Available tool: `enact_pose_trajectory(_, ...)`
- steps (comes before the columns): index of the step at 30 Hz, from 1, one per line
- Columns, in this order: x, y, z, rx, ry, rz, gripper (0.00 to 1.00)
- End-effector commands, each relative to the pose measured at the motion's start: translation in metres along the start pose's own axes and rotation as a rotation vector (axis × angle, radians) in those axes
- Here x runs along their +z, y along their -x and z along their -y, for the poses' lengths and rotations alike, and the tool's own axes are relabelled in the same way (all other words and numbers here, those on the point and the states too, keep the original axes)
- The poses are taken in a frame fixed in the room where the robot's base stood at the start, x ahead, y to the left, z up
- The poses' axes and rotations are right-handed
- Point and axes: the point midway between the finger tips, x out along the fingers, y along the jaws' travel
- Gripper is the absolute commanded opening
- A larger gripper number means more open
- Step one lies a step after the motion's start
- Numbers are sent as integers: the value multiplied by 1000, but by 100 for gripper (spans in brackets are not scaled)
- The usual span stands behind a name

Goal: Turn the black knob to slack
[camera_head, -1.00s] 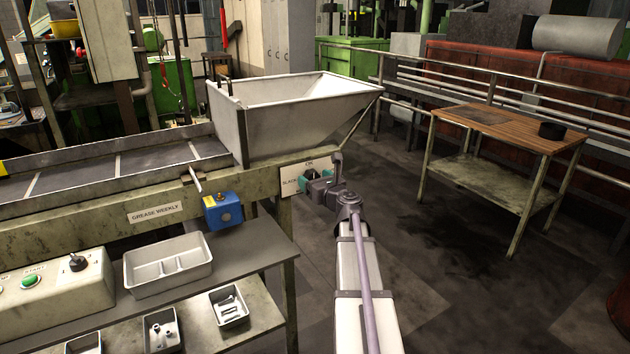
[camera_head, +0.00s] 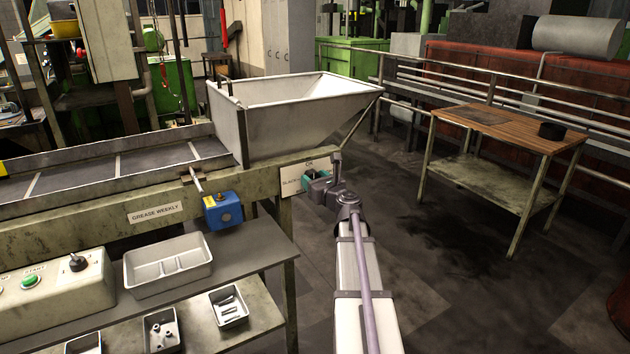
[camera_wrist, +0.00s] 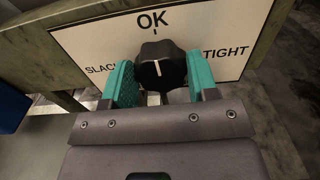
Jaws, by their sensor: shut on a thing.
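The black knob (camera_wrist: 160,74) is on a white plate (camera_wrist: 85,44) lettered SLACK on the left, OK at the top and TIGHT on the right. A white line on its face points up, about at the OK mark. My gripper (camera_wrist: 161,66) has its teal fingers on the left and right sides of the knob and is shut on it. In the head view, my gripper (camera_head: 315,180) reaches the plate (camera_head: 296,171) at the right end of the machine's frame. There the fingers mostly hide the knob.
A pale hopper (camera_head: 300,105) stands above the plate. A blue box with a lever (camera_head: 223,211) sits to its left. Below are a shelf with a grey tray (camera_head: 168,263) and small bins. A wooden-topped table (camera_head: 500,128) stands at right, with open floor between.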

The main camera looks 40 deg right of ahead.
Motion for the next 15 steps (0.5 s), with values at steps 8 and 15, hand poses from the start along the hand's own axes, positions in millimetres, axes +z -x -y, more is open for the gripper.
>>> enact_pose_trajectory(8, 0, 0, -1, 0, 122, 0, 30)
enact_pose_trajectory(15, -1, 0, -2, 0, 321, 0, 30)
